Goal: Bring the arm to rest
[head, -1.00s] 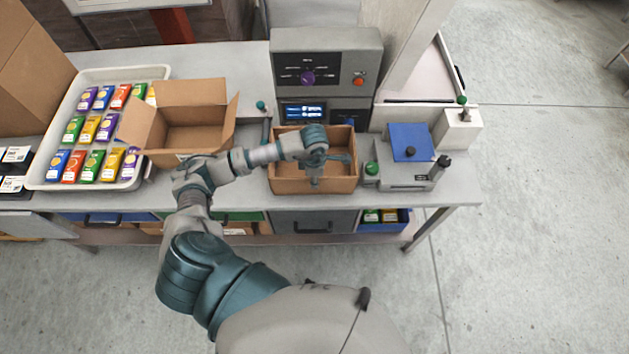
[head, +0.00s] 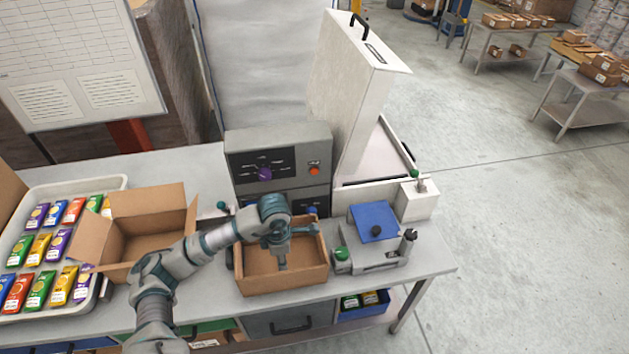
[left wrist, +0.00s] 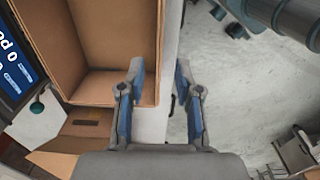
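My left arm reaches in from the lower left of the head view. Its gripper (head: 297,243) hangs over the open cardboard box (head: 285,283) in front of the grey weigher. In the left wrist view the two blue-padded fingers (left wrist: 163,88) stand wide apart with nothing between them. Whether a finger touches the rim I cannot tell. My right gripper is not in view.
The weigher's control panel (head: 276,168) rises behind the box. A sealer-like device with a blue plate (head: 374,221) stands to its right. A second open carton (head: 150,219) and a white tray (head: 98,298) of colourful packets are to the left. Open floor (head: 530,230) lies right of the table.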

